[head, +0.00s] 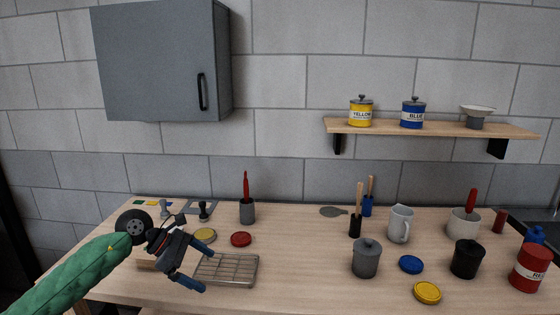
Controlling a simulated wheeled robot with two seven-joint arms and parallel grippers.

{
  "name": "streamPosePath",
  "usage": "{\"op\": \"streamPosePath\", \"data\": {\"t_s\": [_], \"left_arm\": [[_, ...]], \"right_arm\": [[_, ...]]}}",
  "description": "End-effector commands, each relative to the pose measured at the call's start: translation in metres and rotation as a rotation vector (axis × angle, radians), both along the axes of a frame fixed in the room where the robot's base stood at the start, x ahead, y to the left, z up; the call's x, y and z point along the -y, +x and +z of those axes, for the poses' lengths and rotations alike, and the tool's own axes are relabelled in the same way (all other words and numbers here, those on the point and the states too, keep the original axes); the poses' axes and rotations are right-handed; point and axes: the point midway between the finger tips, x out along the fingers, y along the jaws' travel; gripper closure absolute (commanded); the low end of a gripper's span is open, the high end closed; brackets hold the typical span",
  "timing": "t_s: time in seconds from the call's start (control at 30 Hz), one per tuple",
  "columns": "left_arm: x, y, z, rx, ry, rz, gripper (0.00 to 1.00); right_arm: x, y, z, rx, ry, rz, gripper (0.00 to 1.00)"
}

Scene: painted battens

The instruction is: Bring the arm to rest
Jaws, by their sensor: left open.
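My left arm (70,276), in a green sleeve, comes in from the lower left of the head view. Its left gripper (207,263) hangs over the left part of the table, its two blue fingers spread apart with nothing held between them. The fingers overlap the left end of a wire rack (240,270) in the picture; I cannot tell how high above it they are. The gripper and wrist partly hide a wooden piece (147,265) on the table. My right gripper is not in view.
The wooden table (310,285) has a clear middle front. A red lid (241,239), a yellowish lid (205,235) and a grey cup (247,212) stand near the gripper. Pots, a jug (401,224) and a red can (530,267) fill the right side. A grey cabinet (150,60) hangs above.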

Motion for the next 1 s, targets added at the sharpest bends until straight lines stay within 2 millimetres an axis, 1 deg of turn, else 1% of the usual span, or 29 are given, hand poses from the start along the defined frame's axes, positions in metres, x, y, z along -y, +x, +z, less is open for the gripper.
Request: {"op": "streamPosePath", "data": {"t_s": [0.03, 0.1, 0.2, 0.3, 0.4, 0.47, 0.57, 0.63, 0.73, 0.87, 0.97, 1.0], "left_arm": [[0.024, -0.008, -0.001, -0.025, -0.113, 0.021, 0.00], [0.052, -0.017, 0.006, -0.065, -0.270, 0.065, 0.00], [0.082, -0.028, 0.019, -0.138, -0.491, 0.137, 0.00], [0.101, -0.035, 0.033, -0.231, -0.709, 0.225, 0.00], [0.109, -0.039, 0.046, -0.336, -0.918, 0.325, 0.00], [0.109, -0.040, 0.052, -0.408, -1.040, 0.392, 0.00], [0.103, -0.040, 0.057, -0.535, -1.237, 0.514, 0.00], [0.094, -0.039, 0.056, -0.630, -1.368, 0.605, 0.00], [0.076, -0.038, 0.046, -0.771, -1.545, 0.751, 0.00], [0.049, -0.040, 0.020, -0.964, -1.756, 0.959, 0.00], [0.028, -0.047, -0.010, -1.114, -1.901, 1.137, 0.00], [0.020, -0.052, -0.025, -1.175, -1.954, 1.215, 0.00]], "right_arm": [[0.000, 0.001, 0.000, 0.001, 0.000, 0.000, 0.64], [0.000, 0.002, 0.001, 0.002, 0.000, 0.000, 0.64], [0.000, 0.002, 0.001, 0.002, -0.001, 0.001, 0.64], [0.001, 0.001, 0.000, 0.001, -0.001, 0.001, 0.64], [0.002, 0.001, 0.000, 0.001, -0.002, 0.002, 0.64], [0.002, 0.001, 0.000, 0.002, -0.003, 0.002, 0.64], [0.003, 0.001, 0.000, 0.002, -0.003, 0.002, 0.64], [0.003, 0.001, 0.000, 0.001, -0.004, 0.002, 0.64], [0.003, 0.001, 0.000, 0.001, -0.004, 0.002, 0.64], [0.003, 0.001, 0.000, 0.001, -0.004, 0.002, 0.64], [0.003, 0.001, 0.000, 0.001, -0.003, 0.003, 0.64], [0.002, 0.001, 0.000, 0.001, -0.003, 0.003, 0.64]]}}
